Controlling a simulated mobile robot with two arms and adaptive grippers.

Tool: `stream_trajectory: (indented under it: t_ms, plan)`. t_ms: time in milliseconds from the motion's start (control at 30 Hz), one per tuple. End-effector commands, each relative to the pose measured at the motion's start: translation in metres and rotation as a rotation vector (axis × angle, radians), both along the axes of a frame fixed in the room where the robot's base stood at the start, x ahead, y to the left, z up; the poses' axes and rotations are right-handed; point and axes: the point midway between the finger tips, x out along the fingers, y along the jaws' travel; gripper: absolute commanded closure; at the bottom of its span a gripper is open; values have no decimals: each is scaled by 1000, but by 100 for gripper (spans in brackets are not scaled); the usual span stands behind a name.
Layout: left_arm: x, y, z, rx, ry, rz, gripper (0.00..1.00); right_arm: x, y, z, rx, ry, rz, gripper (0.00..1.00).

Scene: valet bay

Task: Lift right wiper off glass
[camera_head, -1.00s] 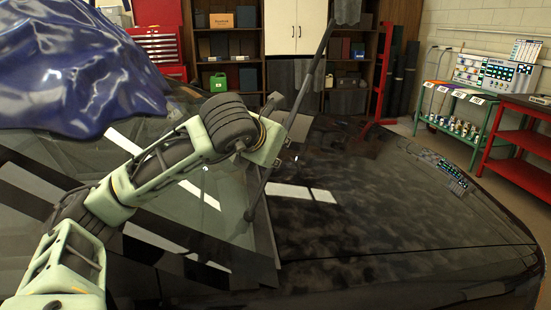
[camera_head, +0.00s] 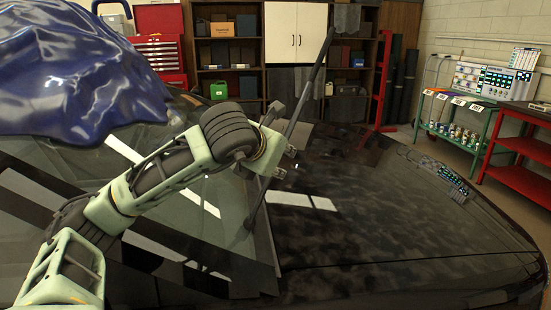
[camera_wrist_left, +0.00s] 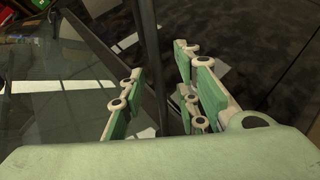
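The right wiper (camera_head: 314,75) is a thin dark arm standing raised off the windshield glass (camera_head: 185,205), leaning up and to the right. Its foot is near the lower edge of the glass. My left gripper (camera_head: 281,142) is at the middle of the wiper. In the left wrist view, the wiper (camera_wrist_left: 150,45) runs between the two green-padded fingers of the gripper (camera_wrist_left: 160,65), with gaps visible on both sides. The fingers look open around it. My right gripper is not in view.
The black hood (camera_head: 385,215) spreads to the right, glossy and mostly clear. A blue cover (camera_head: 75,75) lies over the car at the left. Shelves (camera_head: 228,50), a red tool chest (camera_head: 160,55), a green cart (camera_head: 455,125) and a red bench (camera_head: 525,150) stand behind.

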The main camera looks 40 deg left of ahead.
Motion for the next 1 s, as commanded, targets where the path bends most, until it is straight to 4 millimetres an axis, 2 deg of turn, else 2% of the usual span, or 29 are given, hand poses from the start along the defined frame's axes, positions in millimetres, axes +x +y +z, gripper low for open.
stream_trajectory:
  t_ms: [167,600,800,1000]
  plan:
    - [-10,-3,9,-1,-4,-1,71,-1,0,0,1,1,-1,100]
    - [-81,-24,54,0,-4,-2,71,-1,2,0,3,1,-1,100]
    - [-96,-28,63,1,-1,-1,71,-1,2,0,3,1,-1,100]
    - [-98,-28,63,0,1,-1,71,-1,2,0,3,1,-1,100]
